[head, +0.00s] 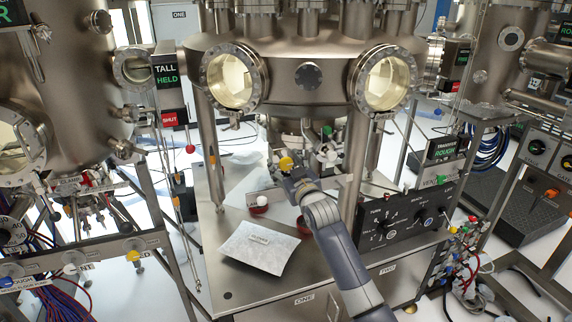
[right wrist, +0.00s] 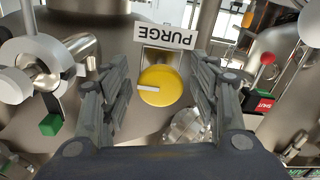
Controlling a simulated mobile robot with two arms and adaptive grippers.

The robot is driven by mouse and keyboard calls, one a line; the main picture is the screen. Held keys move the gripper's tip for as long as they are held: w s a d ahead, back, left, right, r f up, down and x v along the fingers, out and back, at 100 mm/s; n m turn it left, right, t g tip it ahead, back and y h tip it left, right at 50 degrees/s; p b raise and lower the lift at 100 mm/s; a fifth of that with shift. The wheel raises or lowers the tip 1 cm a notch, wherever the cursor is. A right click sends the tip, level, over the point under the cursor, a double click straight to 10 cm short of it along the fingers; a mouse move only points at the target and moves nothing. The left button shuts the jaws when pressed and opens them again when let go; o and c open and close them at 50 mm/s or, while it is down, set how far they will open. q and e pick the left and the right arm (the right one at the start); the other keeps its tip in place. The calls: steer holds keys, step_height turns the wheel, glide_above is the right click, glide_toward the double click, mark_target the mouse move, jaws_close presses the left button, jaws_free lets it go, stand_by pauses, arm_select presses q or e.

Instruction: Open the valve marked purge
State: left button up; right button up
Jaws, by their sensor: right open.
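The purge valve's round yellow knob (right wrist: 158,86) has a white bar on its face pointing left in the right wrist view. A white PURGE label (right wrist: 166,38), upside down there, sits just beyond it. In the head view the yellow knob (head: 286,163) shows at the tip of my right arm, below the large chamber. My right gripper (right wrist: 160,72) is open, with one finger on each side of the knob. I cannot tell whether the fingers touch it. In the head view my right gripper (head: 290,176) is small and partly merged with the knob. My left gripper is not in view.
In the wrist view a red ball-ended lever (right wrist: 266,62) stands right of the knob, and a green-ended handle (right wrist: 50,125) to the left.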

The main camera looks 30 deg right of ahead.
steer(key=shift+c, duration=0.6)
steer(key=c, duration=1)
steer(key=shift+o, duration=0.2)
steer(key=shift+n, duration=0.3)
steer(key=n+p, duration=0.1)
steer(key=n, duration=0.1)
steer(key=shift+r+n, duration=0.15)
steer(key=shift+n, duration=0.15)
steer(key=n+p, duration=0.1)
steer(key=n, duration=0.4)
steer(key=n+p, duration=0.1)
steer(key=n, duration=0.4)
steer(key=shift+d, duration=0.1)
steer(key=n+p, duration=0.1)
steer(key=n, duration=0.3)
steer(key=shift+n, duration=0.3)
